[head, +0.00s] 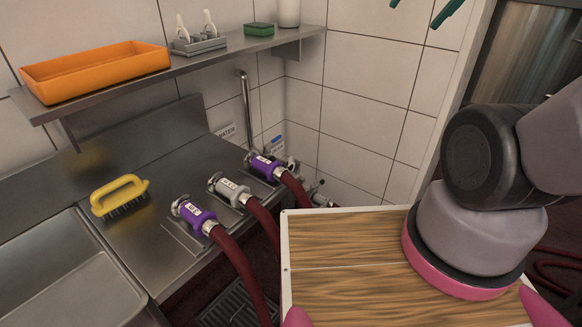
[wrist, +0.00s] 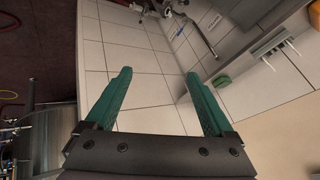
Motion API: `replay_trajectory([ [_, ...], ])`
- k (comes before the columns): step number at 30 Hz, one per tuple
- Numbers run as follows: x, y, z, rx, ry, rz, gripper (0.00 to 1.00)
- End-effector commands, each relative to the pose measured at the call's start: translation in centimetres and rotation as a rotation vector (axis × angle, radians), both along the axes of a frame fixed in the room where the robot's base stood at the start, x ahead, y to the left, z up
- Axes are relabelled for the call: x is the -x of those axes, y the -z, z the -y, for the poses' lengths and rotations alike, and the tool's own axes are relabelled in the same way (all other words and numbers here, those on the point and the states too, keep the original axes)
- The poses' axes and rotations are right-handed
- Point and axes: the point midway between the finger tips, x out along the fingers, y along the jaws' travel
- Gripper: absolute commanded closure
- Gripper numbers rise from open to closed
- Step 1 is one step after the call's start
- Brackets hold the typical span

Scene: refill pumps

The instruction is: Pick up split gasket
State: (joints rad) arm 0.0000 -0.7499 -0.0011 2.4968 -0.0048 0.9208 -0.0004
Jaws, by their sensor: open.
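I cannot make out a split gasket in either view. My gripper (wrist: 158,73) is open, its two teal fingers wide apart with nothing between them. In the head view only the fingertips (head: 413,16) show at the top edge, in front of the tiled wall and right of the shelf. Three hose couplings sit by the sink: a purple one (head: 199,214) at the front, a grey-white one (head: 230,190) in the middle and a purple one (head: 266,168) at the back. Dark red hoses run from them.
A wall shelf (head: 225,52) holds an orange tray (head: 95,74), a grey rack with two white-handled items (head: 198,44), a green sponge (head: 259,29) and a white container (head: 288,12). A yellow brush (head: 119,195) lies beside the sink. A wooden board (head: 340,285) is in front.

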Motion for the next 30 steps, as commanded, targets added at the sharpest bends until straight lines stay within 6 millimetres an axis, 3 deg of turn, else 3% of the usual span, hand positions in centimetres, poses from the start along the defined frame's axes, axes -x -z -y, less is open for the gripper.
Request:
replay_trajectory([
  [4, 0.0, 0.0, 0.0, 0.0, 0.0, 0.0, 0.12],
  [6, -0.1, 0.0, 0.0, 0.001, -0.002, 0.0, 0.32],
  [11, -2.3, 0.0, -0.3, 0.031, -0.045, -0.01, 0.32],
  [20, -13.5, 2.2, -2.6, 0.167, -0.28, -0.038, 0.32],
  [26, -21.3, 6.5, -4.8, 0.244, -0.452, -0.048, 0.32],
  [30, -26.2, 10.8, -6.5, 0.287, -0.571, -0.052, 0.32],
])
